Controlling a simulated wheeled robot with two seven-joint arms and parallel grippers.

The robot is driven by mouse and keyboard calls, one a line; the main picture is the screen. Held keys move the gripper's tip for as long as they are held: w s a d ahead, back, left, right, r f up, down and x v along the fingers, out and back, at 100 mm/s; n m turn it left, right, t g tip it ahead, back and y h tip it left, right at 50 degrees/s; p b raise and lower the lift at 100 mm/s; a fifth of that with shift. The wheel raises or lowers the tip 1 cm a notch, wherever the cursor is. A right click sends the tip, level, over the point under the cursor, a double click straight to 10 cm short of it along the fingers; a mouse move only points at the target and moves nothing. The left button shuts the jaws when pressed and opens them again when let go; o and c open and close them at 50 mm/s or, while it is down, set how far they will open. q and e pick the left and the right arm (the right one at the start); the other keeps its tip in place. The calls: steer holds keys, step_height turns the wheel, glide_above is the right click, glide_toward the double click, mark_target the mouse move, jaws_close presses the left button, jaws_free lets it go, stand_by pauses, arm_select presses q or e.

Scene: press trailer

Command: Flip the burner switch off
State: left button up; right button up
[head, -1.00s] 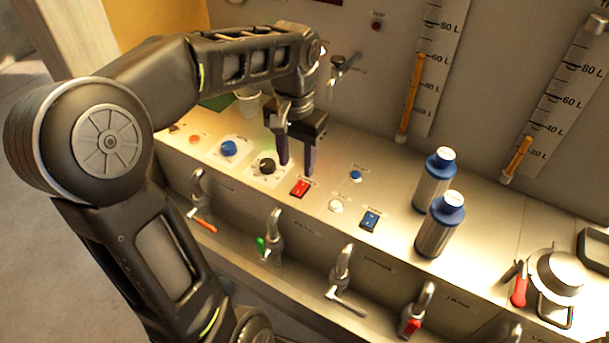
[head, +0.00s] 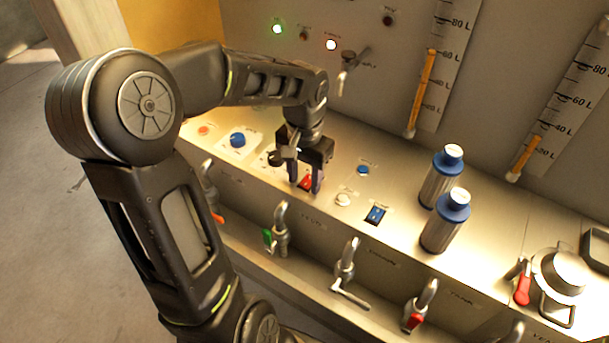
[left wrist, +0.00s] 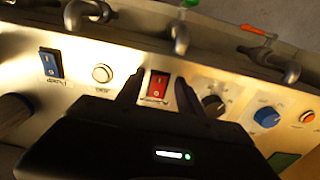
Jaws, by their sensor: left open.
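A red rocker switch (head: 306,183) sits on the sloped metal panel, with a label too small to read. It also shows in the left wrist view (left wrist: 157,86). A blue rocker switch (head: 375,215) is to its right in the head view; it shows at the left in the wrist view (left wrist: 51,65). I cannot read which one is labelled burner. My left gripper (head: 305,187) is open, its fingers on either side of the red switch, close to the panel. Whether they touch it I cannot tell. My right gripper is not in view.
A black knob (left wrist: 213,104) and a blue knob (head: 238,138) are beside the red switch. A white button (head: 343,199) lies between the two switches. Two blue-capped bottles (head: 441,224) stand to the right. Several taps (head: 281,232) line the front below. Lit lamps (head: 331,44) are on the back wall.

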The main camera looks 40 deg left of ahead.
arm_select(q)
jaws_close()
stand_by(0.4)
